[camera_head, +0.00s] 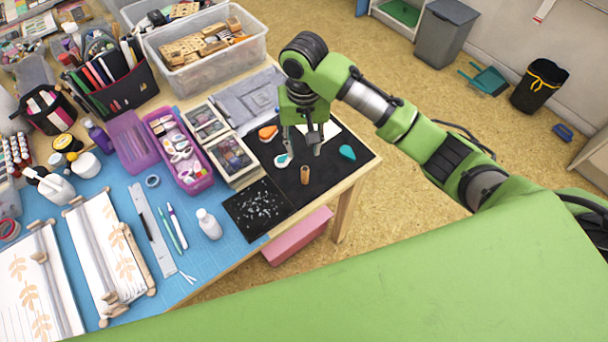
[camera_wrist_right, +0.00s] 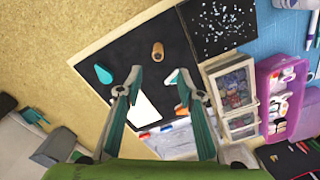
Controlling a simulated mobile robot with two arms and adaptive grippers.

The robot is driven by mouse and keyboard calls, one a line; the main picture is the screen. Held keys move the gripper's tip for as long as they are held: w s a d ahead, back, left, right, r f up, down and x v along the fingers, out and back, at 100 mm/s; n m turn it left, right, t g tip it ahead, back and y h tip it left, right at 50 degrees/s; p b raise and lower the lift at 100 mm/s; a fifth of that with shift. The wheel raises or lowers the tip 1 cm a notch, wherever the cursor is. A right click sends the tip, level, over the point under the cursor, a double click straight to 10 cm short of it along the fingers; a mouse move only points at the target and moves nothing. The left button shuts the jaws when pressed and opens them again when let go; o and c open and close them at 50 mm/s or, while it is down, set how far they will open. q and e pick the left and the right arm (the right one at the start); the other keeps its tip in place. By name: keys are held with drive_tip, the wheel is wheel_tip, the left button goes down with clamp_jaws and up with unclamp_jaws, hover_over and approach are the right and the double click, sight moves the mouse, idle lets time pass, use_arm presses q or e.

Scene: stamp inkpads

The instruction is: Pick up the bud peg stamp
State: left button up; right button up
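A small upright wooden peg (camera_head: 304,175), which looks like the bud peg stamp, stands on the black mat (camera_head: 318,182). It also shows in the right wrist view (camera_wrist_right: 157,49), beyond the fingertips. My right gripper (camera_head: 303,151) is open and empty above the mat, its fingers pointing down. In the wrist view its two fingertips (camera_wrist_right: 156,77) are spread apart, with the peg centred ahead of the gap and not touched. The peg's stamp face cannot be made out. My left gripper is not in view.
A teal drop-shaped pad (camera_head: 347,152), an orange one (camera_head: 268,133) and a white-and-teal one (camera_head: 282,160) lie near the peg. A wooden box (camera_head: 232,157) and a speckled black sheet (camera_head: 257,209) lie left. The mat around the peg is clear.

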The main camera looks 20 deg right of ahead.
sight(305, 175)
wheel_tip(305, 175, down, 8)
drive_tip(key=shift+d+f+p, duration=0.1)
drive_tip(key=shift+p, duration=0.3)
drive_tip(key=shift+d+f+p, duration=0.1)
drive_tip(key=shift+f+p, duration=0.45)
drive_tip(key=shift+f, duration=2.1)
drive_tip(key=c, duration=0.9)
